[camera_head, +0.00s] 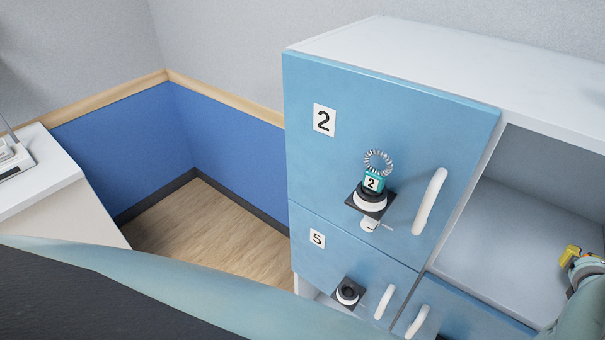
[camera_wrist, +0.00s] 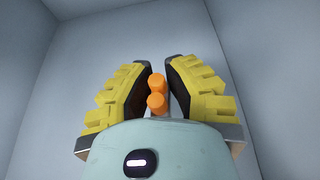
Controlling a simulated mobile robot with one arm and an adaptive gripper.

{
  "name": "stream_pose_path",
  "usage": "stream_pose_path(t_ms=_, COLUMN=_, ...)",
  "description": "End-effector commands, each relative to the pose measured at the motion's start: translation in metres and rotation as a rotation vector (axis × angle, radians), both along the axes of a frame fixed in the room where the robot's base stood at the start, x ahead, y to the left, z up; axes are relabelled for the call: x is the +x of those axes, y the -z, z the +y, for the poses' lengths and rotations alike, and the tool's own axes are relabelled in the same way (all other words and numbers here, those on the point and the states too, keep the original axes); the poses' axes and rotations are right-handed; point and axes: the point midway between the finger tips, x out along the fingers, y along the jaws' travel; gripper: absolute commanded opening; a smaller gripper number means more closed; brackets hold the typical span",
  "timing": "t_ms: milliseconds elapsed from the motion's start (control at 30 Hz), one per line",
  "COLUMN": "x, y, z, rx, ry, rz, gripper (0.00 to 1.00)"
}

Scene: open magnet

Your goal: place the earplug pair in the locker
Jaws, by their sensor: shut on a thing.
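An orange earplug pair (camera_wrist: 157,93) sits between the yellow-padded fingers of my gripper (camera_wrist: 160,85) in the wrist view. The fingers are closed in on it. The grey walls of a locker compartment surround the gripper there. In the head view my gripper (camera_head: 571,255) shows at the right edge, inside or at the mouth of the open locker compartment (camera_head: 500,230); the earplugs cannot be made out there. In the wrist view the bare grey inner surface (camera_wrist: 100,40) lies beyond the fingers, and I cannot tell whether the earplugs touch it.
Blue door 2 (camera_head: 310,165) is left of the open compartment, with a white handle (camera_head: 429,202) and a teal tagged key with a coil (camera_head: 374,182) in its lock. Blue door 5 (camera_head: 312,262) is below it. A white counter (camera_head: 40,185) stands at the left, with wooden floor (camera_head: 200,232) between.

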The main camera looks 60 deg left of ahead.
Motion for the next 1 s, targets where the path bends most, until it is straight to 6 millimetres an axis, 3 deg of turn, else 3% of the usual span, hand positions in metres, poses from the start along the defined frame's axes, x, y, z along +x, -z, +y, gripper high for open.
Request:
stream_pose_path(t_ms=100, x=0.011, y=0.008, z=0.008, rx=-0.008, ry=-0.015, rz=0.002, gripper=0.04)
stream_pose_path(t_ms=1000, x=0.090, y=0.015, z=0.034, rx=-0.003, ry=-0.012, rz=0.007, gripper=0.04)
